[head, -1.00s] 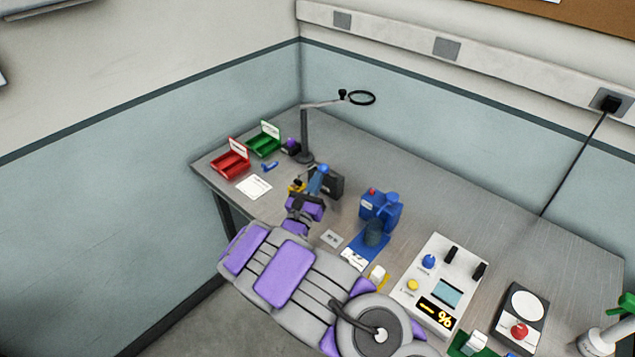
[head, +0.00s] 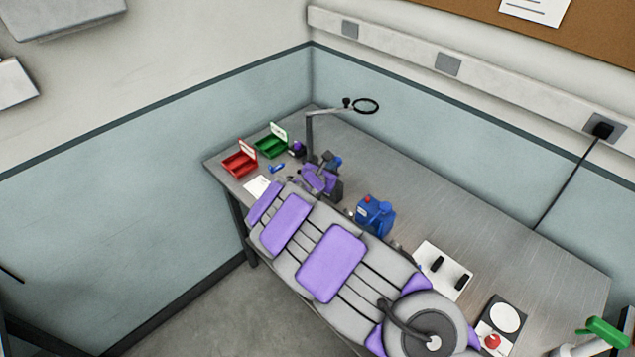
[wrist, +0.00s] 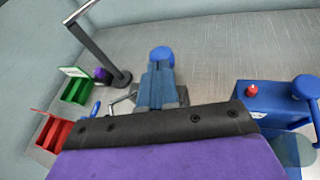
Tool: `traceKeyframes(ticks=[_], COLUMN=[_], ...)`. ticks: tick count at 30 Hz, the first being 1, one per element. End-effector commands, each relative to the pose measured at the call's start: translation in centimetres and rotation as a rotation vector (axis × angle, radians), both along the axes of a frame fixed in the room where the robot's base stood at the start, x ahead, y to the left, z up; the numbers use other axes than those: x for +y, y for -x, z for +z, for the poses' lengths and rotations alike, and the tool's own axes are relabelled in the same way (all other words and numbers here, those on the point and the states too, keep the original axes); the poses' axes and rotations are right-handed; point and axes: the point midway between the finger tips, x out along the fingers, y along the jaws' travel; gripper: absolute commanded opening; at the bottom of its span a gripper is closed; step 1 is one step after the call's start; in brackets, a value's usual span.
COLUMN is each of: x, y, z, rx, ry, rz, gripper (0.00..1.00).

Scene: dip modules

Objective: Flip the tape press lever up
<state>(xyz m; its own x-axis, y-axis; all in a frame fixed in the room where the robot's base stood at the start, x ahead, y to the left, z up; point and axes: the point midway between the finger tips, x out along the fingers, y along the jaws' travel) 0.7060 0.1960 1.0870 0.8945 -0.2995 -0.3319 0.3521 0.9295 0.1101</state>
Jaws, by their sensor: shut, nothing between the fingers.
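A dark device with a blue lever, which seems to be the tape press (head: 338,187), stands in the middle left of the table, partly behind my gripper (head: 320,178) in the head view. In the wrist view the blue lever (wrist: 160,80) stands straight ahead, above the black edge of my gripper, with a round blue knob at its far end. The lever's base is hidden by my gripper. My gripper is shut and empty, close on the near side of the lever. Its fingertips are hidden, so I cannot tell whether they touch the lever.
A blue box with a red button (head: 375,214) stands right of the press. A red bin (head: 240,160), a green bin (head: 271,147) and a lamp stand (wrist: 100,45) are to the left. My arm covers the table's front. The table behind is clear.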

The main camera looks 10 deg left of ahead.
Motion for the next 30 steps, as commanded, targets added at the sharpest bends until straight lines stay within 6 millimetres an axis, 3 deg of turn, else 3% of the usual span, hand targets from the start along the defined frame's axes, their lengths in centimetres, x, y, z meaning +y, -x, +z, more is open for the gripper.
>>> traceKeyframes(ticks=[1, 10, 30], x=[-0.5, -2.9, -3.9], y=[-0.4, -2.2, -4.4], z=[0.8, 1.3, 0.7], rx=[0.031, 0.196, 0.382], ry=[-0.027, -0.16, -0.299], rz=[-0.003, -0.004, -0.002], gripper=[0.0, 0.0, 0.0])
